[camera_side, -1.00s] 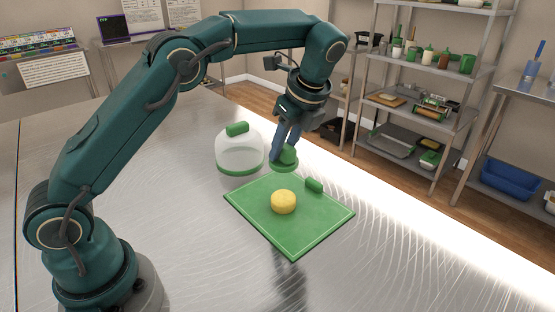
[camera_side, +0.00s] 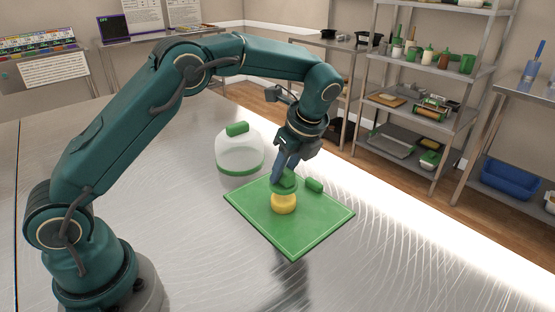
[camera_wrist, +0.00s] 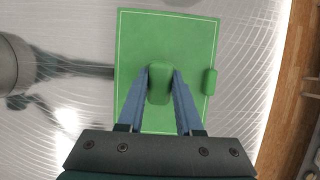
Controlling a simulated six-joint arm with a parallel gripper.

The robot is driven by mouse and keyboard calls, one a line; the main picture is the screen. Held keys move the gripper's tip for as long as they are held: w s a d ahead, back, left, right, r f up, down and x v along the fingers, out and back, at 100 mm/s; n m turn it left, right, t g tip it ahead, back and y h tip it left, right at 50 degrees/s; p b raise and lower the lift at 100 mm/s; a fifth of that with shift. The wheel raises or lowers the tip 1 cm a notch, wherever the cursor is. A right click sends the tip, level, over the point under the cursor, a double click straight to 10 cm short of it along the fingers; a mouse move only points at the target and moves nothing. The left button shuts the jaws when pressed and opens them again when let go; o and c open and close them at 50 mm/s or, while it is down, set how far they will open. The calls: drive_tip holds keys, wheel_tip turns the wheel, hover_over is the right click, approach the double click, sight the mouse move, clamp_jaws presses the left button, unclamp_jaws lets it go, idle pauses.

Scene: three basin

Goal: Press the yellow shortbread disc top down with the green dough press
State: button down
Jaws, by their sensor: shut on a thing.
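The yellow shortbread disc (camera_side: 284,206) lies on the green mat (camera_side: 300,237) in the side view. The green dough press (camera_side: 283,187) is directly above the disc, its flat underside at the disc's top; I cannot tell whether they touch firmly. My gripper (camera_side: 282,177) is shut on the press's handle from above. In the wrist view the two blue fingers of my gripper (camera_wrist: 160,84) hold the green handle of the press (camera_wrist: 159,91). The disc is hidden there.
A clear dome with a green handle and rim (camera_side: 239,154) stands behind the mat to the left. A small green block (camera_side: 314,185) lies at the mat's back right edge. The metal table (camera_side: 190,240) is bare in front and left of the mat.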

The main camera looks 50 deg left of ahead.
idle(0.6)
drive_tip(key=shift+f, duration=1.4)
idle(0.6)
drive_tip(key=shift+r, duration=1.55)
drive_tip(key=shift+f, duration=0.15)
